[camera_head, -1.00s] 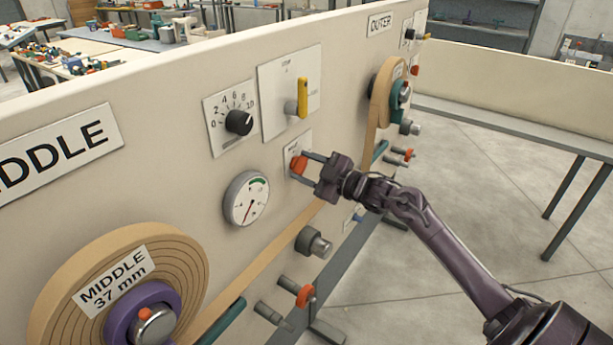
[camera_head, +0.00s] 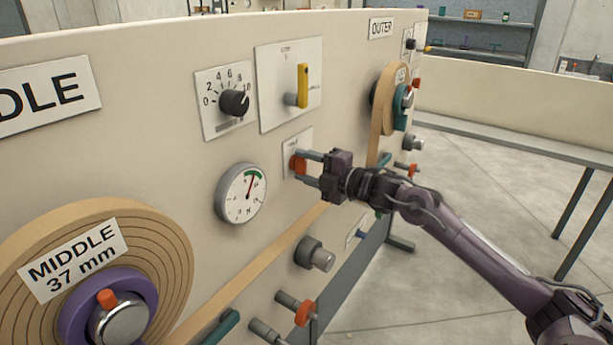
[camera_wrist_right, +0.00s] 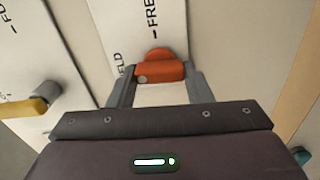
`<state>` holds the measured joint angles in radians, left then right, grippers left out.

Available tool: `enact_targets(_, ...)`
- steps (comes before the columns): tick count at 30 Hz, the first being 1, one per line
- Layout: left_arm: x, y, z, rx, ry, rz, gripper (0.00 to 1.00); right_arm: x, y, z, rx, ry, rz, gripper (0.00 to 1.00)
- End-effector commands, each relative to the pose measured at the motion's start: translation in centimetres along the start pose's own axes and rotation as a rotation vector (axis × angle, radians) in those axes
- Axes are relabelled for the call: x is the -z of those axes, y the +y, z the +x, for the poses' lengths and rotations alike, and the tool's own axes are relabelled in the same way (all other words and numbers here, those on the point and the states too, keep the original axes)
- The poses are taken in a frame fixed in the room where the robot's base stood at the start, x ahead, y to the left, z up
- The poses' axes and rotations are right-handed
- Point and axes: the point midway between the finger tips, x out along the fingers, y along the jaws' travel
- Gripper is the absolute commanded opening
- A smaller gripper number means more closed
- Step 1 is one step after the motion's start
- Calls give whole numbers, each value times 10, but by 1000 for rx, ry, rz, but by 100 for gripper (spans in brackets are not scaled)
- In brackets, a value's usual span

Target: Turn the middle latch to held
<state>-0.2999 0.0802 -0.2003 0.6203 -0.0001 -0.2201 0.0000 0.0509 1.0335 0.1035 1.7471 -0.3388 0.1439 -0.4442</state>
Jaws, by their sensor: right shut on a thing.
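The middle latch (camera_head: 297,164) is a small orange handle on a white label plate (camera_head: 292,146) on the cream panel, above and right of the gauge. My right gripper (camera_head: 306,168) reaches it from the right and is shut on it, one finger above and one below. In the right wrist view the latch (camera_wrist_right: 160,70) lies crosswise between the two grey fingers (camera_wrist_right: 160,88). Its plate reads FREE above it, and a partly hidden word ending in "ELD" stands to its left. The plate in the head view is too small to read fully. My left gripper is not in view.
A dial knob (camera_head: 235,103), a yellow lever (camera_head: 302,86) and a gauge (camera_head: 241,193) surround the latch. A grey knob (camera_head: 315,254) sits below. The middle spiral roll (camera_head: 165,240) is at lower left, with a tan strip running right.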

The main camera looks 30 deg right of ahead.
Motion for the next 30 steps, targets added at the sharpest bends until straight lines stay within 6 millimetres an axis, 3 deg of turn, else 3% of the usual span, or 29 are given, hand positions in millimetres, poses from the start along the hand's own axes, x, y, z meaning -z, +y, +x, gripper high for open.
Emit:
enact_targets(6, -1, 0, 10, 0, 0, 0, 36, 1, -3, 0, 3, 2, -59, 23)
enact_targets(21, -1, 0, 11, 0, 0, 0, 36, 1, -2, 0, 5, 2, -78, 23)
enact_targets(22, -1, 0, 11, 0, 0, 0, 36, 1, -2, 0, 5, 2, -78, 47)
enact_targets(27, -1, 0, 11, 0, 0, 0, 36, 0, -2, 0, 4, 1, -77, 67)
enact_targets(30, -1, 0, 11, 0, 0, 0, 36, 0, -2, 0, 3, 1, -76, 67)
